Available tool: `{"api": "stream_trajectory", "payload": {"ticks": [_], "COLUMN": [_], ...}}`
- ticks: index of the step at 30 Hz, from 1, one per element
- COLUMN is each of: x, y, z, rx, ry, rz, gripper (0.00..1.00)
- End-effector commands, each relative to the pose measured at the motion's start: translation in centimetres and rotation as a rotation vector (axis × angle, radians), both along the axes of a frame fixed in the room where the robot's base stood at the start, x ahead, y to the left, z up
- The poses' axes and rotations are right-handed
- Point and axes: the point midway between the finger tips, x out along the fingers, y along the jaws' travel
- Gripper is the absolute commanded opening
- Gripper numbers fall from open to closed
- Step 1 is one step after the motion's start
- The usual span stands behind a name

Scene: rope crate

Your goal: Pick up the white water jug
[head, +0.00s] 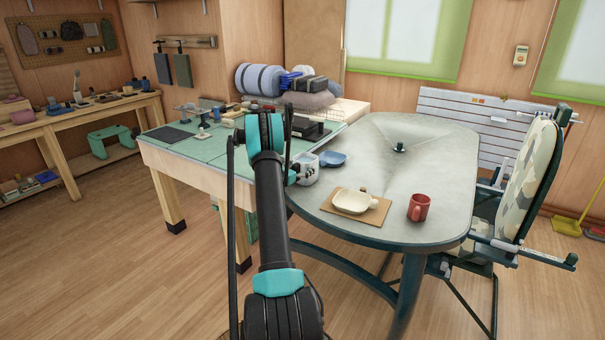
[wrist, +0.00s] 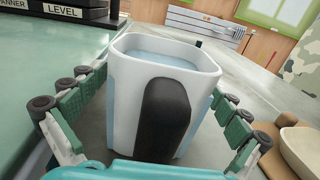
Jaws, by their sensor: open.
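The white water jug (wrist: 128,95) fills the middle of the wrist view. It stands upright on the grey oval table, with its dark handle facing me and pale blue inside its rim. My gripper (wrist: 158,90) is open, with one green-padded finger on each side of the jug. The left finger is close to the jug's wall; I cannot tell whether either finger touches. In the head view the jug (head: 309,174) shows at the table's left edge, partly hidden by my gripper (head: 297,172).
The oval table (head: 430,150) also holds a blue dish (head: 333,159), a cream bowl (head: 352,201) on a board and a red mug (head: 419,207). A green-topped workbench (head: 185,150) adjoins at left. A folding chair (head: 525,185) stands at right.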

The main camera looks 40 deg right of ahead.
Motion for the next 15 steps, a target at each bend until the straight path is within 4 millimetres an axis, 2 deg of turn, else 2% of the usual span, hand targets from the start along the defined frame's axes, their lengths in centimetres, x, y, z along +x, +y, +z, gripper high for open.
{"api": "stream_trajectory", "payload": {"ticks": [6, 15], "x": [0.08, 0.06], "y": [-0.08, -0.06], "z": [0.02, 0.03], "rx": [0.000, 0.000], "ry": [0.000, 0.000], "rz": [0.001, 0.001], "gripper": [1.00, 0.63]}}
